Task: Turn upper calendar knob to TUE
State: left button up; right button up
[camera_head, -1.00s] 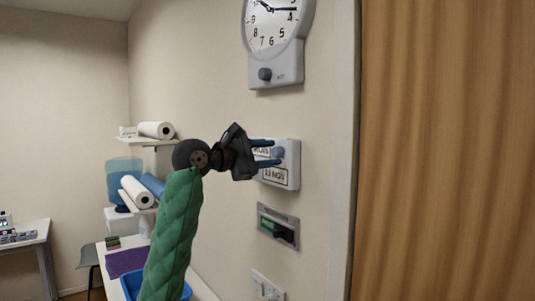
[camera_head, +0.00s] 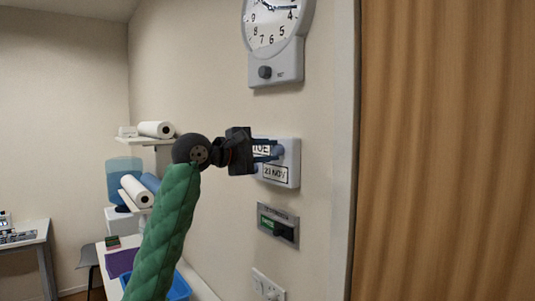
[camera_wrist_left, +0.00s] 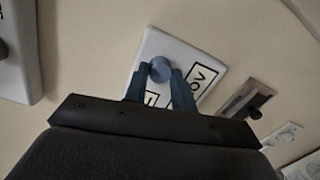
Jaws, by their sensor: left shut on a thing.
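The white calendar unit (camera_head: 293,178) is on the wall. Its upper window (camera_head: 262,149) is partly covered by my left gripper and shows letters that look like TUE. The lower window (camera_head: 275,172) reads a NOV date, seemingly 21 NOV. The upper knob (camera_head: 279,150) is a round blue-grey knob; it also shows in the left wrist view (camera_wrist_left: 160,69). My left gripper (camera_head: 274,151) is shut on this knob, one finger on each side, as the left wrist view (camera_wrist_left: 160,80) also shows. The lower knob is mostly hidden. My right gripper is not in view.
A clock (camera_head: 275,65) with its own dark knob is above the calendar. A grey panel with a green display (camera_head: 268,222) and a switch plate (camera_head: 268,286) are below. A door frame and wooden surface (camera_head: 440,150) stand to the right. Shelves with paper rolls are at left.

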pick_arm(q)
jog(key=shift+f+m, duration=0.1)
jog(key=shift+m, duration=1.6)
jog(key=shift+d+b, duration=0.1)
jog(key=shift+b, duration=0.2)
jog(key=o, duration=0.9)
jog(key=shift+o, duration=0.5)
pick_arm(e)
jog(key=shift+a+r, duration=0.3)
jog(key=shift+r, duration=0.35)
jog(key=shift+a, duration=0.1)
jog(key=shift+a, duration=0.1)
